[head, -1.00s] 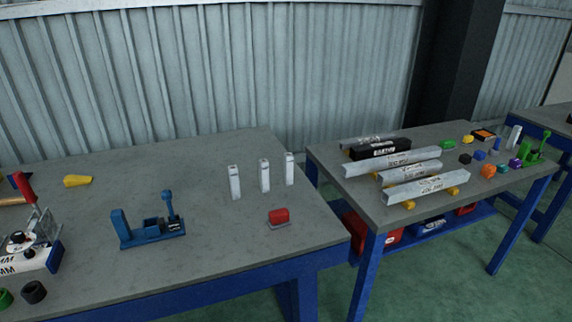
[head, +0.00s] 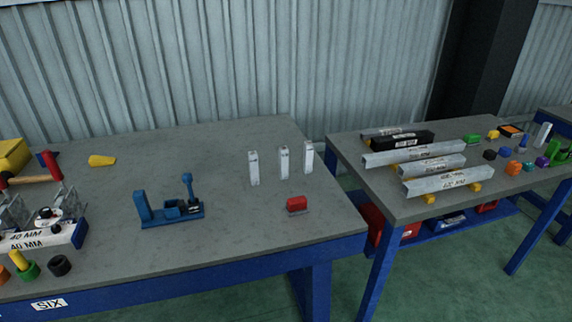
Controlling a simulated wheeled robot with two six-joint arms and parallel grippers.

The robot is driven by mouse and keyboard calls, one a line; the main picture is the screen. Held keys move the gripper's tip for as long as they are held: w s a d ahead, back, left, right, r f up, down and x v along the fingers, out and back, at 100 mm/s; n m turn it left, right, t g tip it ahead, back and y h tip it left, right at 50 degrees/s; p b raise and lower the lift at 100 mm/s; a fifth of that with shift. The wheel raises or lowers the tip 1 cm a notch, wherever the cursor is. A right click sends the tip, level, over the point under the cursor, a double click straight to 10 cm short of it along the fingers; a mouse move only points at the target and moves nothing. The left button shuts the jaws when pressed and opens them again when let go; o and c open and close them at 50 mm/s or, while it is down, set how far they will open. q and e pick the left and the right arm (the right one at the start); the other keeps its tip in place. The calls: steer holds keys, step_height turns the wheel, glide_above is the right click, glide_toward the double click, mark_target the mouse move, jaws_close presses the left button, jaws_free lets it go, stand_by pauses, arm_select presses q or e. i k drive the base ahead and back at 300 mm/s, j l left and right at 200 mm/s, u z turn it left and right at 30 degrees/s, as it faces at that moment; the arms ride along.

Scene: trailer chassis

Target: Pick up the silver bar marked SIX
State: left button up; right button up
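Several silver bars lie on the right-hand table: a long one (head: 415,154), one in front of it (head: 430,166) and the nearest one (head: 447,182). Another silver bar (head: 393,132) lies at the back, behind a black bar (head: 400,141). The bars carry small dark print that I cannot read as SIX. A white label reading SIX (head: 48,304) is on the front edge of the left table (head: 240,248). Three short silver blocks (head: 283,162) stand upright on that table. Neither gripper is in view.
A blue fixture (head: 168,208), a red block (head: 297,204), a yellow piece (head: 102,160) and a hammer (head: 35,178) are on the left table. Small coloured parts (head: 514,168) crowd the right table's far end. Green floor (head: 430,285) is open in front.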

mark_target(284, 150)
steer(key=i+l, duration=0.15)
steer(key=l, duration=0.15)
steer(key=i+l+u, duration=0.1)
steer(key=l, duration=0.2)
steer(key=i+l, duration=0.1)
steer(key=l, duration=0.25)
steer(key=i+l+u, duration=0.1)
steer(key=l, duration=0.2)
